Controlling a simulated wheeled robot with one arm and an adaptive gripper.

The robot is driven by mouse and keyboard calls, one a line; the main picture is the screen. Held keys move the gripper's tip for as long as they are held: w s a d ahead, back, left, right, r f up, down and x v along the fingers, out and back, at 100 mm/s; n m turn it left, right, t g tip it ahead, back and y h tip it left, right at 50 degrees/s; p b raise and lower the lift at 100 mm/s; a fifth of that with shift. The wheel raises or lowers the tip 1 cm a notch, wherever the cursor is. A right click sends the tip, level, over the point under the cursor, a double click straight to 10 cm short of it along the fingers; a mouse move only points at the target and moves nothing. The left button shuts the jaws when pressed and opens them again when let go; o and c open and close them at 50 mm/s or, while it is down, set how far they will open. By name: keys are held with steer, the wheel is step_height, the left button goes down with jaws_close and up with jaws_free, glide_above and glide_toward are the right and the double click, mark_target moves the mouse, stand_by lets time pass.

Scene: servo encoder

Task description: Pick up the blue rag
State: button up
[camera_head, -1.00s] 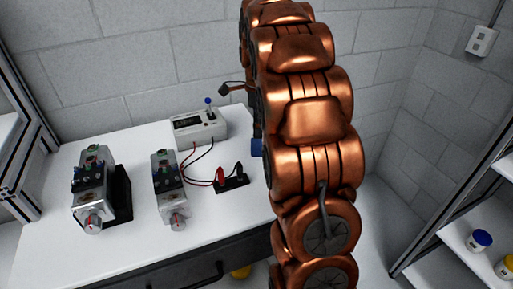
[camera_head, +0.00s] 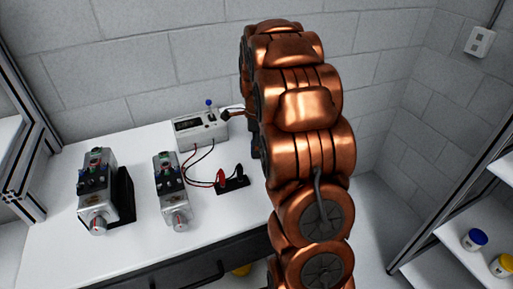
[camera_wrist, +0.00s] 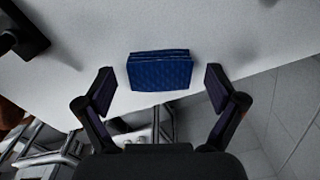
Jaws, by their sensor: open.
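The blue rag (camera_wrist: 160,72) is a folded, quilted-looking cloth lying on the white table (camera_wrist: 75,85) near its edge, in the wrist view. My gripper (camera_wrist: 160,88) is open, with one finger on each side of the rag's position in the picture. The fingers look apart from the rag, with nothing between them gripped. In the head view the rag is hidden behind my copper-coloured arm, and my gripper is mostly hidden there too.
On the table (camera_head: 130,256) stand two grey servo units (camera_head: 98,190) (camera_head: 170,190), a meter box (camera_head: 200,130) with red and black leads, and a black terminal block (camera_head: 232,182). A shelf (camera_head: 455,255) with lidded jars stands at right.

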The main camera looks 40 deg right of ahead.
steer(key=c, duration=1.1)
steer(key=shift+r, duration=0.15)
